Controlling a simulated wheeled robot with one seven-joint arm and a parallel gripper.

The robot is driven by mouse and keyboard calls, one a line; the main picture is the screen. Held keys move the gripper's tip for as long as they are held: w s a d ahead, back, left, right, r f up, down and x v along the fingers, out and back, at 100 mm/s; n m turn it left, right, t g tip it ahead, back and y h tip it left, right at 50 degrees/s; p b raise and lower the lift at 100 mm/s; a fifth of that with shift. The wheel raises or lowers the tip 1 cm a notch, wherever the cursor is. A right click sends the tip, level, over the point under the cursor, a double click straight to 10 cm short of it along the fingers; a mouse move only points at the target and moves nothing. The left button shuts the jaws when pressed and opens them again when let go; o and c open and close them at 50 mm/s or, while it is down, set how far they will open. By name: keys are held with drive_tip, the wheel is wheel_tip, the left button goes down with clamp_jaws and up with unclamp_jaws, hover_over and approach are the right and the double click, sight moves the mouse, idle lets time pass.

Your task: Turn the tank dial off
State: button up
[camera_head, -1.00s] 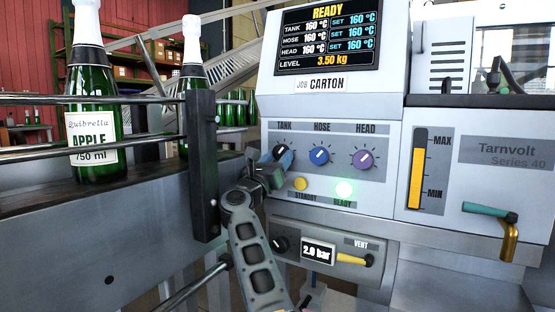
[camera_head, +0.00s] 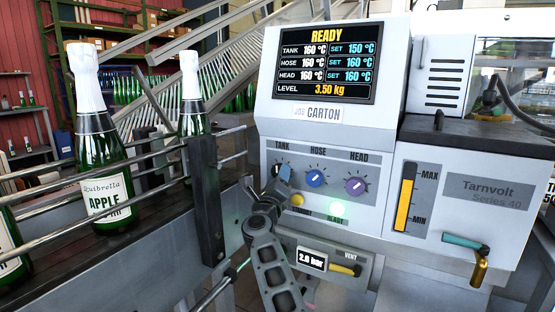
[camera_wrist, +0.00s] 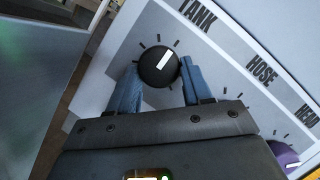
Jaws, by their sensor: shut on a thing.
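The tank dial (camera_wrist: 158,66) is a round black knob with a white pointer mark, under the TANK label in the wrist view. My gripper (camera_wrist: 161,86) is shut on it, one blue finger on each side of the knob. In the head view my gripper (camera_head: 279,180) reaches up to the panel from below and mostly hides the tank dial (camera_head: 276,169). The display (camera_head: 325,63) reads READY, with tank at 160 °C and its set value at 150 °C. Hose and head are both set at 160 °C.
The blue hose dial (camera_head: 316,178) and purple head dial (camera_head: 355,186) sit to the right. Below are a yellow standby button (camera_head: 297,200) and a lit green ready light (camera_head: 338,208). A dark post (camera_head: 206,200) and bottle conveyor rails stand close on the left.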

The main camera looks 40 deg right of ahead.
drive_tip(key=n+g+y+p, duration=0.1)
drive_tip(key=n+p, duration=0.4)
drive_tip(key=p, duration=0.1)
drive_tip(key=r+n+g+y+p, duration=0.1)
drive_tip(key=n+y+p, duration=0.1)
drive_tip(key=n+p, duration=0.3)
drive_tip(key=n+g+y+p, duration=0.1)
drive_tip(key=n+p, duration=0.5)
drive_tip(key=p, duration=0.2)
drive_tip(key=shift+w+a+r+g+y, duration=0.1)
drive_tip(key=shift+a+r+g+y, duration=0.05)
drive_tip(key=shift+r+g+y, duration=0.2)
drive_tip(key=n+g, duration=0.1)
drive_tip(key=n, duration=0.2)
drive_tip(key=n+g, duration=0.1)
drive_tip(key=shift+w+r+n+g, duration=0.2)
drive_tip(key=shift+w+n+g, duration=0.05)
drive_tip(key=shift+n+g, duration=0.15)
drive_tip(key=o, duration=0.8)
drive_tip(key=shift+c, duration=0.2)
drive_tip(key=shift+a+r, duration=0.1)
drive_tip(key=v, duration=0.7)
drive_tip(key=shift+a, duration=0.25)
